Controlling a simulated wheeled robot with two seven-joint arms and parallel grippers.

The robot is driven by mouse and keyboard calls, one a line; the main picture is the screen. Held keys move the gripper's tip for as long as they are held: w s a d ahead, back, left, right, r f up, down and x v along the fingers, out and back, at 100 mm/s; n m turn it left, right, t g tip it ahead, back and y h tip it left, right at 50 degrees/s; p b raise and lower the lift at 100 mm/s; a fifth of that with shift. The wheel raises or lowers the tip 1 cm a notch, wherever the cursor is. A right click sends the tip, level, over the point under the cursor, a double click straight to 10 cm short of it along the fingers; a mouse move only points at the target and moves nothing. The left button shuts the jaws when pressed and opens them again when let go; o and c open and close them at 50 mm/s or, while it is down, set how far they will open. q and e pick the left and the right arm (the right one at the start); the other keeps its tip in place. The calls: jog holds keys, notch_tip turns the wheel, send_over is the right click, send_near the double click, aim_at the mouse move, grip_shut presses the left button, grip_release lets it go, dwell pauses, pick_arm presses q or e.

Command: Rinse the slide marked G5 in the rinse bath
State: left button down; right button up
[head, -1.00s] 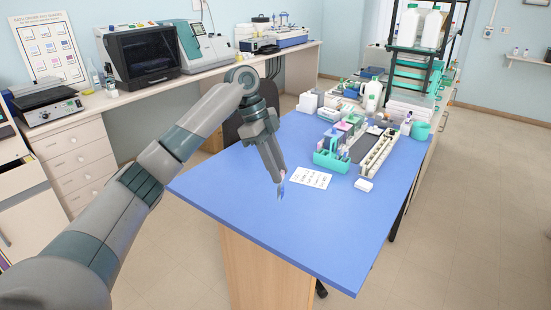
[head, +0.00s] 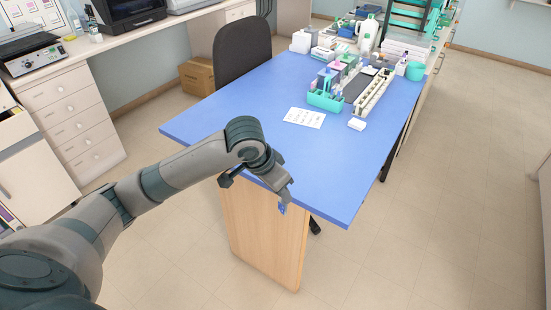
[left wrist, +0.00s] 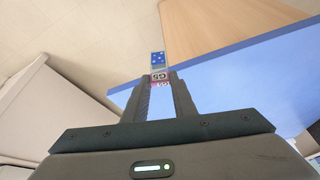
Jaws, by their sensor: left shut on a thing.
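My left gripper (head: 288,193) is shut on the slide (left wrist: 158,60) by its label end. In the left wrist view the label has a reddish border and reads G5, upside down; the other end has a blue patch with lighter spots. In the head view the slide (head: 282,209) hangs low at the front edge of the blue table, over or just in front of it. A teal container (head: 325,103) with upright items stands toward the right of the table. I cannot tell which vessel is the rinse bath. My right gripper is not in view.
A printed white sheet (head: 304,117) lies left of the teal container and a small white block (head: 357,124) right of it. A long slotted rack (head: 373,93) and bottles (head: 368,37) stand behind. The blue table's (head: 235,110) left and front areas are clear.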

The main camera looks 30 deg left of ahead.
aim_at(284, 215)
pick_arm(q)
jog(key=s+d+f+n+y, duration=0.1)
jog(key=s+d+f+n, duration=0.2)
jog(key=s+f+n, duration=0.1)
jog(key=shift+s+f+n+y, duration=0.2)
jog(key=shift+f+n+y, duration=0.1)
jog(key=shift+f+y, duration=0.15)
jog(key=shift+d, duration=0.1)
jog(key=shift+d, duration=0.15)
